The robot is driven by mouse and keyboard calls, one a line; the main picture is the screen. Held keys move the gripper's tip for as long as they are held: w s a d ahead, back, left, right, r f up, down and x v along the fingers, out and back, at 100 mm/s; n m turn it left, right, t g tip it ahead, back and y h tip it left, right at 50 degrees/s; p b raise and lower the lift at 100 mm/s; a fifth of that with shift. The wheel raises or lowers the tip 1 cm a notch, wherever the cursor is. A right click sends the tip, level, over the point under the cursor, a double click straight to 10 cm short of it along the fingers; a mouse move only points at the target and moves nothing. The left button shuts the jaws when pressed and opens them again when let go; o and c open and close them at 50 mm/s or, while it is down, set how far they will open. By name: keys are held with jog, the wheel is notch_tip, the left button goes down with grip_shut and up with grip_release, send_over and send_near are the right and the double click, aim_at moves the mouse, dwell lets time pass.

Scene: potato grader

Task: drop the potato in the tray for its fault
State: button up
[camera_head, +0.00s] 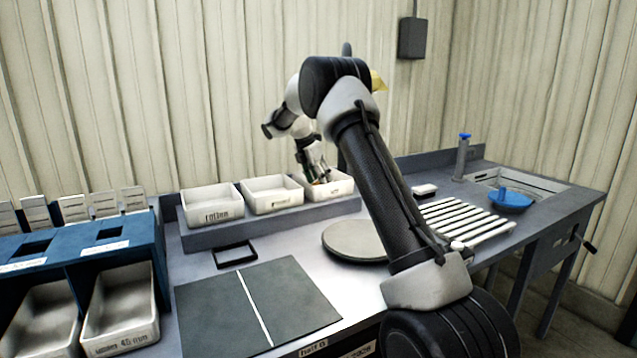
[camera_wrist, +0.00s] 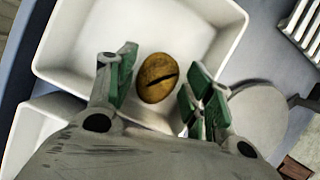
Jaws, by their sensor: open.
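The potato (camera_wrist: 157,78) is brown with a dark crack-like slit across it. In the wrist view it shows inside a white tray (camera_wrist: 212,20), near one wall, apart from both fingers. My gripper (camera_wrist: 158,86) is open, with a green-padded finger on either side of the potato. In the head view my gripper (camera_head: 317,177) reaches down into the rightmost of three white trays (camera_head: 338,188); its label is not readable. The middle tray (camera_head: 277,206) and left tray (camera_head: 213,217) look empty, their front labels too blurred to read surely.
A round grey disc (camera_head: 354,241), a dark mat (camera_head: 255,305) and a black frame (camera_head: 236,255) lie on the bench. White slats (camera_head: 465,220), a blue item (camera_head: 509,199) and an upright cylinder (camera_head: 462,158) are at right. A blue rack (camera_head: 105,245) with bins stands left.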

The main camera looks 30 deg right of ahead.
jog(key=v, duration=1.1)
jog(key=shift+a+r, duration=0.2)
jog(key=shift+r, duration=0.1)
